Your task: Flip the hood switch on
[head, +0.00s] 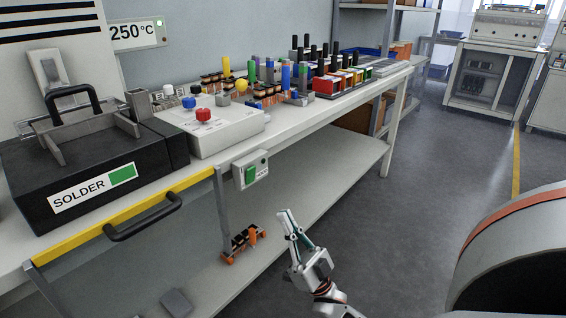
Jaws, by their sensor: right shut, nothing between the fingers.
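The hood switch (251,170) is a small pale grey box with a green rocker, mounted on the front edge of the bench just right of a grey post. The lettering beside the rocker is too small to read, and I cannot tell which way the rocker is tipped. My right gripper (285,214) is in front of the bench, below and right of the switch box, apart from it in the picture. Its fingers are together and hold nothing, pointing up and slightly left. My left gripper is not in view.
A white control box (225,128) with coloured knobs sits behind the switch. Connectors crowd the bench. A lower shelf (215,285) runs underneath.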

